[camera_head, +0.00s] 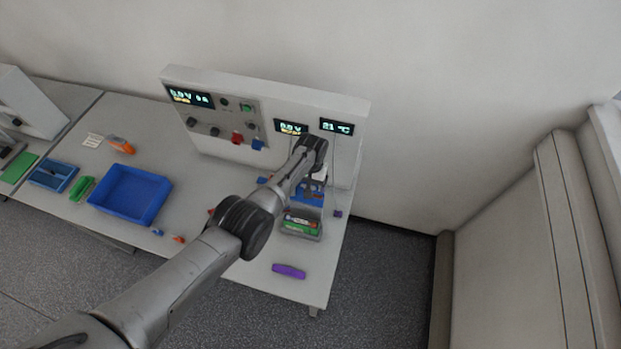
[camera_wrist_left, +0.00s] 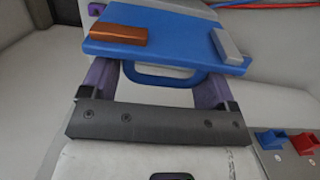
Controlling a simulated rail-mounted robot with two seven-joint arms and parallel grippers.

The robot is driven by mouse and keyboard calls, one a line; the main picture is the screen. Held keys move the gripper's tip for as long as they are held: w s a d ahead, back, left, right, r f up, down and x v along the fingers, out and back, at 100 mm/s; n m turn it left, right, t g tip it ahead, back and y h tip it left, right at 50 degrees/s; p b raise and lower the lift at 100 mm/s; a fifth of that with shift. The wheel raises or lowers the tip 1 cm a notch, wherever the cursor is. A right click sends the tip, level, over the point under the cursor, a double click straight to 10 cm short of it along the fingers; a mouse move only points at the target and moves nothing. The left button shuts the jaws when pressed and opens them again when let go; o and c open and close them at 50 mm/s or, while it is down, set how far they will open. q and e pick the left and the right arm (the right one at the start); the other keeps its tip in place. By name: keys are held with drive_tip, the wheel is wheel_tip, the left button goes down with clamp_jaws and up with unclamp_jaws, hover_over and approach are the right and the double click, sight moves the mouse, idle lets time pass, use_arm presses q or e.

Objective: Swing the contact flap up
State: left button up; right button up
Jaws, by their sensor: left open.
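The contact flap (camera_wrist_left: 175,42) is a blue plate with a copper-coloured bar (camera_wrist_left: 118,34) and a grey bar (camera_wrist_left: 228,46) on it and a blue loop handle (camera_wrist_left: 165,76) on its near edge. In the head view the blue flap (camera_head: 308,196) shows small above the grey cell tray at the cycler's right part. My left gripper (camera_wrist_left: 155,55) is open, its purple fingers on either side of the loop handle and partly hidden by the plate. In the head view my left gripper (camera_head: 315,182) is small and partly hidden. Contact with the flap is unclear. My right gripper is out of view.
The white cycler (camera_head: 352,105) with lit displays stands behind. The grey tray (camera_head: 301,235) holds cells. A purple object (camera_head: 289,271) lies near the bench's front edge. A blue bin (camera_head: 130,194) stands to the left. Red and blue connectors (camera_wrist_left: 304,143) show in the wrist view.

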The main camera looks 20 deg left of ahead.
use_arm(q)
drive_tip(key=shift+r, duration=0.45)
wheel_tip(320, 180, up, 13)
drive_tip(key=w+p, duration=0.1)
drive_tip(key=w, duration=0.1)
drive_tip(key=shift+f+p, duration=0.15)
drive_tip(key=shift+p, duration=0.15)
drive_tip(key=shift+a, duration=0.1)
drive_tip(key=w+r+m+t, duration=0.2)
drive_tip(key=w+r+t, duration=0.3)
drive_tip(key=r, duration=0.5)
wheel_tip(320, 180, up, 13)
drive_tip(key=s+t, duration=0.1)
drive_tip(key=t, duration=0.4)
drive_tip(key=s+r+t, duration=0.2)
drive_tip(key=s, duration=0.3)
drive_tip(key=s+f+g+p, duration=0.1)
drive_tip(key=s+f+g, duration=0.1)
drive_tip(key=s+f, duration=0.6)
drive_tip(key=s+a+f+g+p, duration=0.1)
drive_tip(key=s+f, duration=0.8)
drive_tip(key=s, duration=1)
drive_tip(key=s+a+f+m+g+p, duration=0.1)
drive_tip(key=s+f+g, duration=0.2)
drive_tip(key=s+f, duration=0.5)
drive_tip(key=s, duration=0.6)
drive_tip(key=shift+s+f+g, duration=0.35)
drive_tip(key=shift+f+g, duration=0.05)
